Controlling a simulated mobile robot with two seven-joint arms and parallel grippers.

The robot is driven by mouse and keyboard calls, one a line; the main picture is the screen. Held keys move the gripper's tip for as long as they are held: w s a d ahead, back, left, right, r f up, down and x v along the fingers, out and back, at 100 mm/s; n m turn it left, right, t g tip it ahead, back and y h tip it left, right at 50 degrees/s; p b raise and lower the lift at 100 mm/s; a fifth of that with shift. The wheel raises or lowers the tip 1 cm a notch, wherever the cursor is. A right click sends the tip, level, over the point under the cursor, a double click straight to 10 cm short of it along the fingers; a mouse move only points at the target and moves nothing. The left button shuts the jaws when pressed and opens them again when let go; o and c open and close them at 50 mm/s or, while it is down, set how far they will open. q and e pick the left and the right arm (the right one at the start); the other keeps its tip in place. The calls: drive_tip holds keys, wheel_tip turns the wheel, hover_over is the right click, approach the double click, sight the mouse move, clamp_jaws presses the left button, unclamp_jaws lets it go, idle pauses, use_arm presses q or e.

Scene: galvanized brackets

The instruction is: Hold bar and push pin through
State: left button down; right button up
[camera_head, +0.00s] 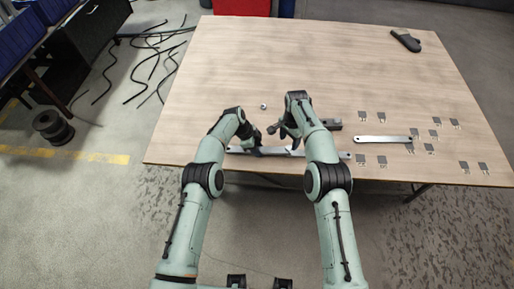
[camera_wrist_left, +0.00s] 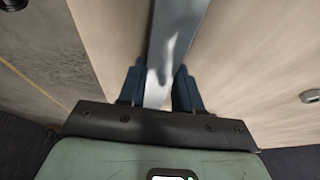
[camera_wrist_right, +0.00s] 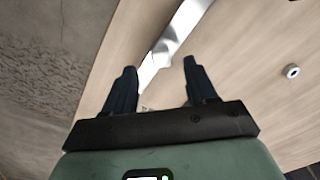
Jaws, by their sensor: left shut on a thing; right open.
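A long flat metal bar (camera_head: 275,151) lies along the front edge of the table. My left gripper (camera_head: 255,147) is shut on it toward its left part; in the left wrist view the bar (camera_wrist_left: 165,60) runs between the two fingers (camera_wrist_left: 160,88). My right gripper (camera_head: 281,131) is open above the bar's middle. In the right wrist view the bar (camera_wrist_right: 180,38) shows beyond and between the open fingers (camera_wrist_right: 160,72), with nothing gripped. I cannot make out a pin for certain; a small ring-like metal piece (camera_head: 263,106) stands on the table behind the grippers and also shows in the right wrist view (camera_wrist_right: 292,71).
A second flat bar (camera_head: 383,139) lies to the right. A dark block-like piece (camera_head: 332,124) is beside my right forearm. Several small grey brackets (camera_head: 434,135) are spread on the right. A dark object (camera_head: 405,40) lies at the back right. The table's (camera_head: 220,60) back left is clear.

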drive_tip(key=shift+r, duration=0.65)
use_arm(q)
drive_tip(key=c, duration=0.7)
unclamp_jaws()
drive_tip(key=shift+a+r, duration=0.15)
drive_tip(key=shift+r, duration=0.15)
use_arm(e)
drive_tip(key=shift+f, duration=0.15)
use_arm(q)
drive_tip(key=v, duration=1.2)
drive_tip(key=shift+a+r, duration=0.15)
drive_tip(key=shift+r, duration=0.25)
use_arm(e)
drive_tip(key=shift+s+f, duration=0.1)
drive_tip(key=shift+f, duration=0.05)
use_arm(q)
drive_tip(key=shift+s+f, duration=0.1)
drive_tip(key=shift+s, duration=0.05)
use_arm(e)
drive_tip(key=shift+s, duration=0.1)
